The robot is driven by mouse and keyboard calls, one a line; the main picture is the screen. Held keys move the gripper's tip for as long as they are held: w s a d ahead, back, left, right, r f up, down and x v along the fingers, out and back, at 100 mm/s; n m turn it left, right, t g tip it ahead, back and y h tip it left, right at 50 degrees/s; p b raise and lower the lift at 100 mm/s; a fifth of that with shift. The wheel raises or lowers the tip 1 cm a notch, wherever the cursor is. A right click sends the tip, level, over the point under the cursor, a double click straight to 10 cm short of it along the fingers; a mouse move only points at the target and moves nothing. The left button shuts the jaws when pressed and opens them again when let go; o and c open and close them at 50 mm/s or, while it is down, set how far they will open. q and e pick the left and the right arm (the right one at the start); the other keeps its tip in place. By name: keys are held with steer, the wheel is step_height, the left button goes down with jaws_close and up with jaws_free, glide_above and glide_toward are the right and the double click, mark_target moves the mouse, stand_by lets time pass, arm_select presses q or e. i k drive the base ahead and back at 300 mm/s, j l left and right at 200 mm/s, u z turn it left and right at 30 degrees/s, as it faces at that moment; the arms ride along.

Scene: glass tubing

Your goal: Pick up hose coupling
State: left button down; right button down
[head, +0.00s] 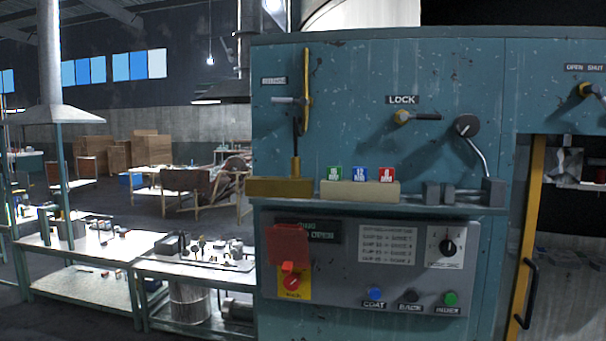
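I cannot make out a hose coupling for certain in the head view. Several small parts (197,247) lie on the bench at the lower left, too small to tell apart. A tall teal machine (350,130) fills the right half of the view. Its ledge (400,206) holds a yellowish block with green, blue and red tags and, to the right, grey blocks. A bent metal rod with a round dark end (467,126) rises from the right grey block. Neither of my grippers is in view.
The machine has a control panel (410,275) with a red flap, a knob and coloured buttons. A dark handle (526,293) is beside a yellow post at right. Another bench (90,248) stands at left. Dark floor (110,325) shows in front.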

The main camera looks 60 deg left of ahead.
mark_target(295, 162)
steer(key=u, duration=1.95)
